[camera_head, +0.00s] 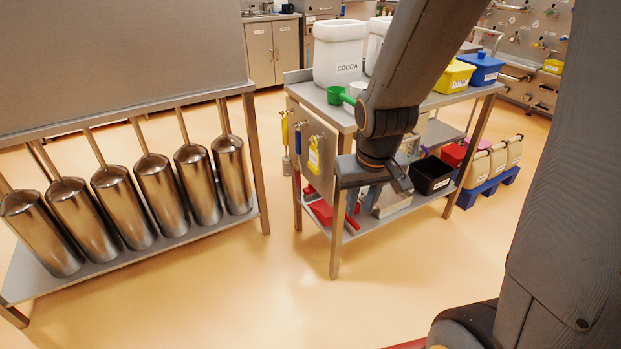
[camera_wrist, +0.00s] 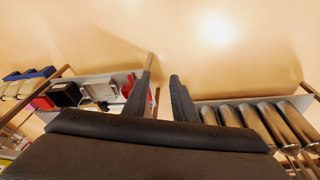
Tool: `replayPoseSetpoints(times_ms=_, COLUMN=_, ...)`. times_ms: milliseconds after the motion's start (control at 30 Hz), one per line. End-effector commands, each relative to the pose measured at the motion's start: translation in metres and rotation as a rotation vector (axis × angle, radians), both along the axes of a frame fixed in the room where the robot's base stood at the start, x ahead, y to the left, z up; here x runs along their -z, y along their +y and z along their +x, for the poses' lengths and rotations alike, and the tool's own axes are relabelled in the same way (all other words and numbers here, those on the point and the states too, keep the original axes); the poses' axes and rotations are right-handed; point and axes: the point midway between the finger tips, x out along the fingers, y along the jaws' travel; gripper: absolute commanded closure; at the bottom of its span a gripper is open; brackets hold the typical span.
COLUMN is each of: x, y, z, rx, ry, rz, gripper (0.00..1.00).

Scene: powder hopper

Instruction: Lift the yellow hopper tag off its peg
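The yellow hopper tag (camera_head: 314,156) hangs flat against the grey end panel of the steel table, near the panel's right side. Its peg is too small to make out clearly. My gripper (camera_head: 379,190) is to the right of the tag and lower in the head view, in front of the table's side and apart from the tag. In the wrist view, the two fingers of my gripper (camera_wrist: 162,75) stand apart with only floor between them, so it is open and empty. The tag cannot be made out in the wrist view.
A yellow-handled brush (camera_head: 285,135) and another tool (camera_head: 298,138) hang left of the tag. A cocoa tub (camera_head: 340,55) and green scoop (camera_head: 340,96) stand on the table (camera_head: 337,115). Steel cylinders (camera_head: 158,190) line a rack at left. Open floor lies in front.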

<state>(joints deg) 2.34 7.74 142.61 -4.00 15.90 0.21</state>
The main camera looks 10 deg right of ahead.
Motion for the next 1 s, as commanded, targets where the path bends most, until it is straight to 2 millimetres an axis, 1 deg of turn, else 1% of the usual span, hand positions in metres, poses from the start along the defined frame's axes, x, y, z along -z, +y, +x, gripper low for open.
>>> replayPoseSetpoints(times_ms=33, x=0.025, y=-0.006, z=0.034, rx=-0.012, ry=-0.071, rz=-0.007, gripper=0.75)
replayPoseSetpoints(times_ms=67, x=0.034, y=-0.009, z=0.056, rx=-0.022, ry=-0.123, rz=-0.012, gripper=0.75)
replayPoseSetpoints(times_ms=100, x=0.045, y=-0.013, z=0.083, rx=-0.036, ry=-0.191, rz=-0.015, gripper=0.75)
replayPoseSetpoints(times_ms=167, x=0.06, y=-0.016, z=0.121, rx=-0.061, ry=-0.293, rz=-0.015, gripper=0.75)
replayPoseSetpoints(times_ms=200, x=0.069, y=-0.017, z=0.145, rx=-0.078, ry=-0.363, rz=-0.01, gripper=0.75)
replayPoseSetpoints(times_ms=267, x=0.082, y=-0.018, z=0.179, rx=-0.102, ry=-0.465, rz=-0.003, gripper=0.75)
replayPoseSetpoints(times_ms=300, x=0.09, y=-0.018, z=0.201, rx=-0.118, ry=-0.533, rz=0.005, gripper=0.75)
replayPoseSetpoints(times_ms=400, x=0.109, y=-0.017, z=0.247, rx=-0.16, ry=-0.703, rz=0.034, gripper=0.75)
replayPoseSetpoints(times_ms=500, x=0.123, y=-0.013, z=0.282, rx=-0.199, ry=-0.867, rz=0.075, gripper=0.75)
replayPoseSetpoints(times_ms=600, x=0.134, y=-0.009, z=0.303, rx=-0.227, ry=-1.005, rz=0.12, gripper=0.75)
replayPoseSetpoints(times_ms=700, x=0.141, y=-0.006, z=0.315, rx=-0.248, ry=-1.121, rz=0.165, gripper=0.75)
replayPoseSetpoints(times_ms=833, x=0.146, y=-0.004, z=0.321, rx=-0.265, ry=-1.231, rz=0.212, gripper=0.75)
replayPoseSetpoints(times_ms=1000, x=0.148, y=-0.002, z=0.322, rx=-0.274, ry=-1.304, rz=0.244, gripper=0.75)
